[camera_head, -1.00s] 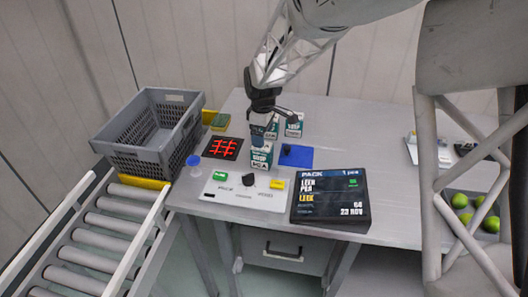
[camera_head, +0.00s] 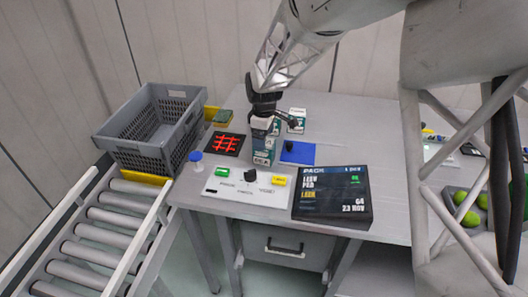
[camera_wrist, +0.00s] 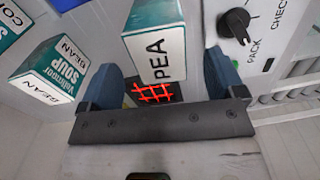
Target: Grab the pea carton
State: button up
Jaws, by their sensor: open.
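The pea carton (camera_head: 264,152) stands upright on the table behind the white control panel, a white and teal box marked PEA. In the wrist view the pea carton (camera_wrist: 158,52) shows its lettered top between my two blue fingers. My gripper (camera_head: 266,122) is above and around the carton's upper part in the head view, partly hiding it. In the wrist view my gripper (camera_wrist: 158,75) is open, with a finger on either side of the carton. Contact with the carton cannot be told.
Bean soup cartons stand close by, one clear in the wrist view (camera_wrist: 50,68); another carton (camera_head: 297,119) shows behind my gripper. Around are a blue pad (camera_head: 302,154), a red-lit black tile (camera_head: 224,144), the control panel (camera_head: 240,191), a black order screen (camera_head: 331,196) and a grey crate (camera_head: 140,157).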

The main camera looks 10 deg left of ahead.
jog(key=shift+f, duration=2.6)
jog(key=c, duration=1.2)
jog(key=shift+r, duration=0.2)
jog(key=shift+r, duration=0.6)
notch_tip(320, 180, up, 2)
jog(key=shift+r, duration=0.1)
jog(key=s+d, duration=0.2)
jog(key=s, duration=0.2)
jog(key=s+d, duration=0.2)
jog(key=s, duration=0.3)
jog(key=s+d+r, duration=0.1)
jog(key=s+d, duration=0.2)
jog(key=s, duration=0.2)
jog(key=shift+s+r, duration=0.1)
jog(key=shift+s, duration=0.05)
